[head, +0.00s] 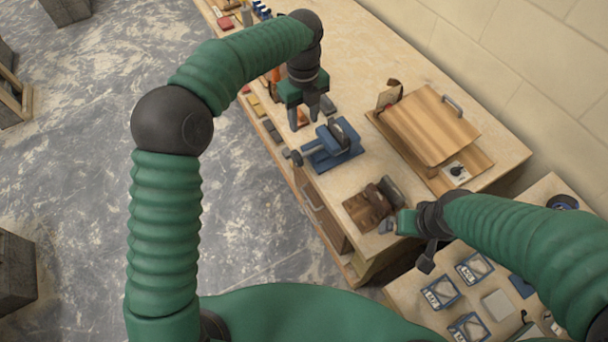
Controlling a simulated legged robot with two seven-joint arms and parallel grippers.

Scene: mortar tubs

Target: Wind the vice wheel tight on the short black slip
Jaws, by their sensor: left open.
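The blue vice (325,153) sits on the wooden bench near its front edge. A dark round knob or wheel (292,156) shows at its left end, on a short screw. A dark upright piece (344,133) stands at the vice's jaws; I cannot tell whether it is the short black slip or a jaw, or whether it is clamped.
A wooden board (432,122) with a metal handle lies right of the vice. A brown piece with dark blocks (372,205) lies nearer. Small coloured blocks line the bench's front edge. A lower table (405,292) at right holds several blue-framed items.

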